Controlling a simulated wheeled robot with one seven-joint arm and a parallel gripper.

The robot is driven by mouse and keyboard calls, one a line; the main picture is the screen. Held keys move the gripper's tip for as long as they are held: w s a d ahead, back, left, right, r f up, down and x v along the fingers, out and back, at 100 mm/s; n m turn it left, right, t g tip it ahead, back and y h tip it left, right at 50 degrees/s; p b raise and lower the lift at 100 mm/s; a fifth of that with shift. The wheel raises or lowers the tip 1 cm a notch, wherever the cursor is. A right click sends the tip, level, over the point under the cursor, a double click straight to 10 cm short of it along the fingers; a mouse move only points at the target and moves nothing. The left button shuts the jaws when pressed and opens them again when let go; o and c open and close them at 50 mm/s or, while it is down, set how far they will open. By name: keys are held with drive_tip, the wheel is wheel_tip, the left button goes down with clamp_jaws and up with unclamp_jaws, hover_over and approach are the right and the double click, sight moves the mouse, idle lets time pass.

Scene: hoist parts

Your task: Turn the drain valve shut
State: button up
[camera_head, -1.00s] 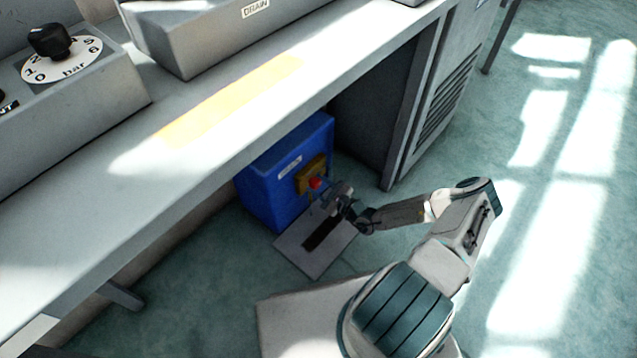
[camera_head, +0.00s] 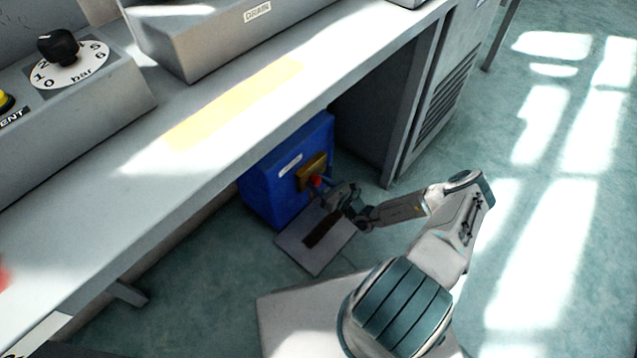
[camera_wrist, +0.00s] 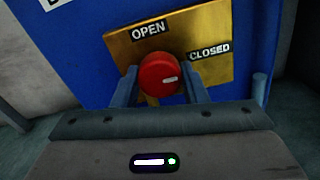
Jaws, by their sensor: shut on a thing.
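The drain valve is a red round knob (camera_wrist: 159,75) on a brass plate (camera_wrist: 212,45) on the front of a blue box (camera_head: 265,190). The plate carries an OPEN label (camera_wrist: 149,30) at upper left and a CLOSED label (camera_wrist: 210,51) to the right. A white mark on the knob points right, roughly toward the CLOSED side. My gripper (camera_wrist: 162,88) has one finger on each side of the knob and is shut on it. In the head view the knob (camera_head: 316,181) is small and partly behind my gripper (camera_head: 322,188).
The blue box stands on the floor under a long grey bench (camera_head: 150,190). A flat plate with a dark slot (camera_head: 297,257) lies before it. A grey vented cabinet (camera_head: 435,105) is to the right. A bar dial (camera_head: 75,65) and a DRAIN-labelled housing (camera_head: 200,50) are on the bench.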

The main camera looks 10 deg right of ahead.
drive_tip(key=shift+s+d+f, duration=0.1)
idle(0.3)
drive_tip(key=o, duration=1)
